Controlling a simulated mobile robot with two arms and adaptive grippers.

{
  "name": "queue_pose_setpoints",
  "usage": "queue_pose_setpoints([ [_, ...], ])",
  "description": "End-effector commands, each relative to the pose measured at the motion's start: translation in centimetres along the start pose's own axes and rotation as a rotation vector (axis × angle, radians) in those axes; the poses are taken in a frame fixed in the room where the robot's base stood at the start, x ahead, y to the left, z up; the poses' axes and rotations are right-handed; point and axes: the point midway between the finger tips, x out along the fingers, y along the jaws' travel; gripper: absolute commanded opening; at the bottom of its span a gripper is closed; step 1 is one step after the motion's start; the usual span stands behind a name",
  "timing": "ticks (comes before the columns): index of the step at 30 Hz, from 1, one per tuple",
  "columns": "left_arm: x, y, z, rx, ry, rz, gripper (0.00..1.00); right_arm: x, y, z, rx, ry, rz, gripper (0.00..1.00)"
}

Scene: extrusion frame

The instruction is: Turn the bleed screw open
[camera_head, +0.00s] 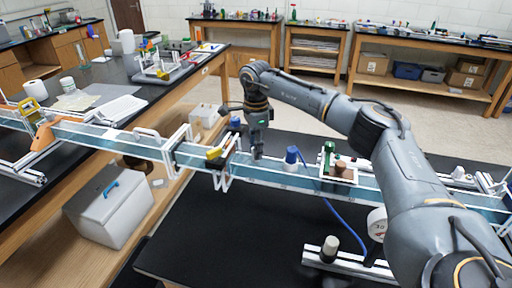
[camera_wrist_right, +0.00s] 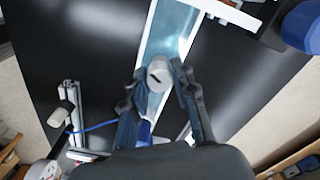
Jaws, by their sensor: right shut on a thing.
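My right gripper (camera_head: 257,154) points down over the long clear water channel (camera_head: 262,174). In the right wrist view, the gripper (camera_wrist_right: 158,72) has its two fingers on either side of a pale round screw head (camera_wrist_right: 158,70) with a dark slot, which I take to be the bleed screw. The fingers are shut on it. In the head view the screw is hidden behind the gripper. My left gripper is in neither view.
A blue knob (camera_head: 291,155) stands on the channel just right of the gripper. A blue cap (camera_head: 236,122) and a yellow part (camera_head: 214,153) are to its left. A blue hose (camera_head: 330,210) runs to a round gauge (camera_head: 377,225). The black table (camera_head: 225,245) in front is mostly clear.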

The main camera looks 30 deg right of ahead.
Motion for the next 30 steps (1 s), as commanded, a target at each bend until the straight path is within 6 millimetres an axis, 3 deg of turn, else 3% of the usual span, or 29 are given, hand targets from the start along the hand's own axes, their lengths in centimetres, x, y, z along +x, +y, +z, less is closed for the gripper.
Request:
queue_pose_setpoints([
  [9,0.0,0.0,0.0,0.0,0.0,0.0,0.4,-0.2,-0.1,0.1,0.0,-0.003,-0.004,0.0],
  [10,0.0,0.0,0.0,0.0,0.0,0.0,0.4,-0.2,-0.1,0.1,0.0,-0.003,-0.004,0.33],
  [12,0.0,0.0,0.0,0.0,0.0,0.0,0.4,-0.2,-0.1,0.1,0.001,-0.003,-0.004,0.48],
  [13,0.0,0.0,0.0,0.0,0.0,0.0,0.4,-0.1,-0.1,0.1,0.001,-0.003,-0.004,0.5],
  [23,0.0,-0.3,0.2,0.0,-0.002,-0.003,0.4,-0.3,-0.1,0.0,0.001,-0.001,-0.002,0.5],
  [30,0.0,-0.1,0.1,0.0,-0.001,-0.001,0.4,-3.9,-0.1,0.1,0.001,-0.003,-0.005,0.5],
])
